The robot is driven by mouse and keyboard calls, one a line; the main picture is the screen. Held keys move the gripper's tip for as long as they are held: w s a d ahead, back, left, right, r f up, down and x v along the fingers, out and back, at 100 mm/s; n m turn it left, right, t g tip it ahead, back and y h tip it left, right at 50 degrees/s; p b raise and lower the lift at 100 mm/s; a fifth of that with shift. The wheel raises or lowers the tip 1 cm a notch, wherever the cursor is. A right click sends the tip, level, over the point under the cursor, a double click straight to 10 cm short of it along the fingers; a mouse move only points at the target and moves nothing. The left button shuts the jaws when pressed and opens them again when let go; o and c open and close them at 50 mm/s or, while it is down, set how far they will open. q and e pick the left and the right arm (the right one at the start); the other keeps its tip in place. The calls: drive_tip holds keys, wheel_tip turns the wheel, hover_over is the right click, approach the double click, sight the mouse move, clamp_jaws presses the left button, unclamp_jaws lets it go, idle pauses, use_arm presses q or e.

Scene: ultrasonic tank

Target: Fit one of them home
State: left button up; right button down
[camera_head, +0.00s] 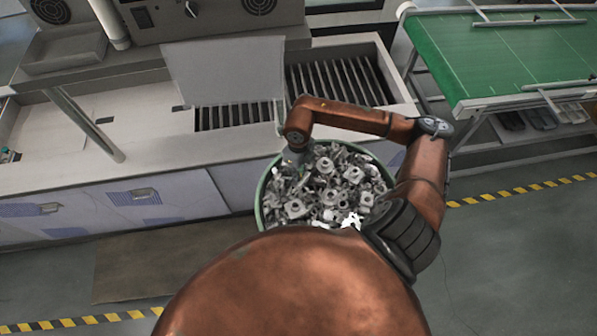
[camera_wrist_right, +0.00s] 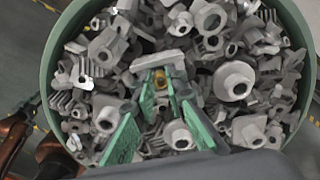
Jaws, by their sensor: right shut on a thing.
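A round green bin (camera_head: 262,190) full of grey metal castings (camera_head: 325,180) stands in front of the bench. The castings are brackets, flanges and finned pieces in a loose heap, also in the right wrist view (camera_wrist_right: 235,80). My right gripper (camera_head: 292,172) reaches down at the bin's left side. In the right wrist view its green fingers (camera_wrist_right: 160,88) are shut on a grey metal casting (camera_wrist_right: 160,60), with a brass-coloured spot between the fingertips. The casting's lower part is hidden by the fingers. I cannot tell whether it touches the heap. My left gripper is not in view.
Behind the bin, a pale bench holds a sunken tank with slatted racks (camera_head: 335,80) and a raised grey lid or panel (camera_head: 225,80). A green-topped table (camera_head: 510,50) stands at the right. Yellow-black tape marks the floor.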

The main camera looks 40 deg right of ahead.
drive_tip(key=c, duration=1.8)
unclamp_jaws()
drive_tip(key=shift+c, duration=0.2)
wheel_tip(320, 180, up, 12)
